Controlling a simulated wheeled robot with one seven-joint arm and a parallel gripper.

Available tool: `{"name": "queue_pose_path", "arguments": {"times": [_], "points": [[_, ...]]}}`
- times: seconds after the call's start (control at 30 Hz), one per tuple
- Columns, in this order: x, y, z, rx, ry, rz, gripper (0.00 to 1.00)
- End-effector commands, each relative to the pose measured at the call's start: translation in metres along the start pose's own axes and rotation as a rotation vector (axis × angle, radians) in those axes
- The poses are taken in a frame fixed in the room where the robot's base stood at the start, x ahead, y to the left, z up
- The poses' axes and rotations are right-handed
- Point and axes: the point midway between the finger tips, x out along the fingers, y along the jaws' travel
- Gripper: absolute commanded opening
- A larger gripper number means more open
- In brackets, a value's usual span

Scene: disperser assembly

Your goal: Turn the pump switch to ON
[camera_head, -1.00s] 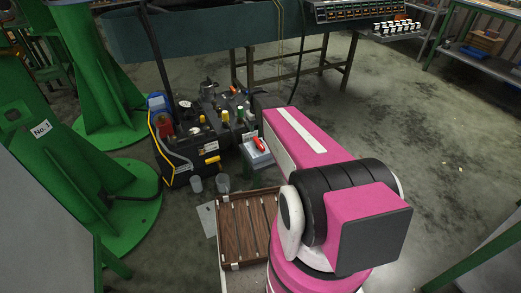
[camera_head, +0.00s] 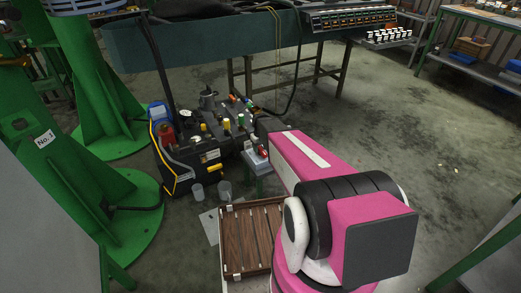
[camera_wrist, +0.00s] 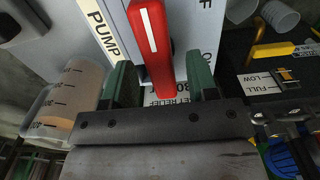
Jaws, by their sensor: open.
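The pump switch (camera_wrist: 152,50) is a red lever with a white stripe, on a light panel beside the printed word PUMP (camera_wrist: 103,35). In the wrist view its length runs up and down the picture, between the two green fingers of my gripper (camera_wrist: 160,66). The fingers are open, with a visible gap to the lever on each side. Letters of further labels show at the upper right, partly cut off or covered. In the head view the switch (camera_head: 262,153) is a small red spot on a pale box beside the pump unit, and my arm hides the gripper.
The dark pump unit (camera_head: 190,165) with knobs and gauges stands left of the switch. Clear cups (camera_head: 224,189) and a wooden-slatted crate (camera_head: 247,240) are near it. A green stand (camera_head: 75,190) is at the left. The floor to the right is open.

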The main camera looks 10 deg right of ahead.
Motion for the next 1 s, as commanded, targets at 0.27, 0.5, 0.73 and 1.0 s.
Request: {"name": "queue_pose_path", "arguments": {"times": [0.27, 0.5, 0.73, 1.0], "points": [[0.0108, 0.0001, -0.0001, 0.000, 0.001, 0.000, 0.53], [0.0105, 0.0000, 0.0000, 0.000, 0.001, 0.000, 0.34], [0.0104, 0.0000, 0.0001, 0.001, 0.001, 0.000, 0.04], [0.0104, 0.0002, 0.0001, 0.050, 0.000, 0.000, 0.04]]}}
